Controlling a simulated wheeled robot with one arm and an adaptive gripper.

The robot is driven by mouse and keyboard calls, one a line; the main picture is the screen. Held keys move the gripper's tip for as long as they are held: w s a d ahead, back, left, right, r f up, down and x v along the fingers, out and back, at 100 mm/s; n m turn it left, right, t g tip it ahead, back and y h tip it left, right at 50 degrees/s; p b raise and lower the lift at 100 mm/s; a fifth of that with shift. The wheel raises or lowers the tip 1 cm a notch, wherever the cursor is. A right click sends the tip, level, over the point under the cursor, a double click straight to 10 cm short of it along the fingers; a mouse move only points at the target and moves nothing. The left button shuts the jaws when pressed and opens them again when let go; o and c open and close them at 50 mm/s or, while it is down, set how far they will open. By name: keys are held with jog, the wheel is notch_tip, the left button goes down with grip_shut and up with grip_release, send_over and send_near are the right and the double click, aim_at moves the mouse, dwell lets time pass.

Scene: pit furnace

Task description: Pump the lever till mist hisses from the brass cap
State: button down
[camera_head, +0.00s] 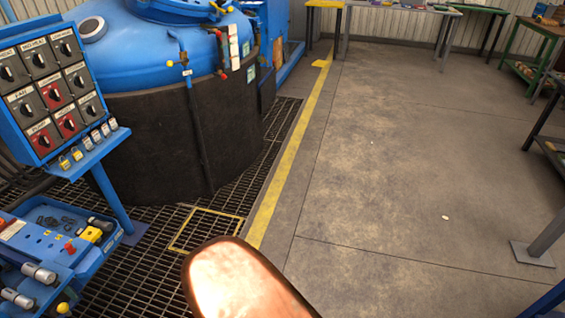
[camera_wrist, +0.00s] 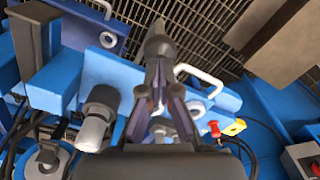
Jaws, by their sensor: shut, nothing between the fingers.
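My gripper (camera_wrist: 158,50) points at the blue bench fittings in the wrist view. Its fingers are shut together with nothing between them. I cannot tell which part is the pump lever, and I cannot make out a brass cap or any mist. In the head view, the blue bench (camera_head: 25,255) with grey cylinders stands at the lower left. My gripper is not visible there.
A switch panel (camera_head: 45,75) stands above the bench. A blue-topped vessel with a black jacket (camera_head: 150,145) stands behind it on floor grating. A rounded copper-coloured shape (camera_head: 235,280) fills the bottom middle. Open concrete floor (camera_head: 390,160) lies to the right, with tables beyond.

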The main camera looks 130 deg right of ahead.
jog(key=shift+f+b, duration=0.4)
jog(key=shift+f, duration=0.55)
notch_tip(320, 180, down, 11)
jog(key=s+a+b, duration=0.2)
jog(key=b, duration=0.2)
jog(key=r, duration=0.3)
jog(key=w+d+r, duration=0.1)
jog(key=r, duration=0.3)
jog(key=w+d+r, duration=0.1)
jog(key=r, duration=0.3)
jog(key=shift+r+p, duration=0.15)
jog(key=shift+p, duration=0.15)
notch_tip(320, 180, down, 11)
jog(key=s+a+b, duration=0.1)
jog(key=a+b, duration=0.1)
jog(key=b, duration=0.1)
jog(key=r, duration=0.3)
jog(key=d+r, duration=0.1)
jog(key=r, duration=0.3)
jog(key=w+d+r, duration=0.1)
jog(key=r, duration=0.3)
jog(key=shift+r+p, duration=0.1)
jog(key=shift+p, duration=0.25)
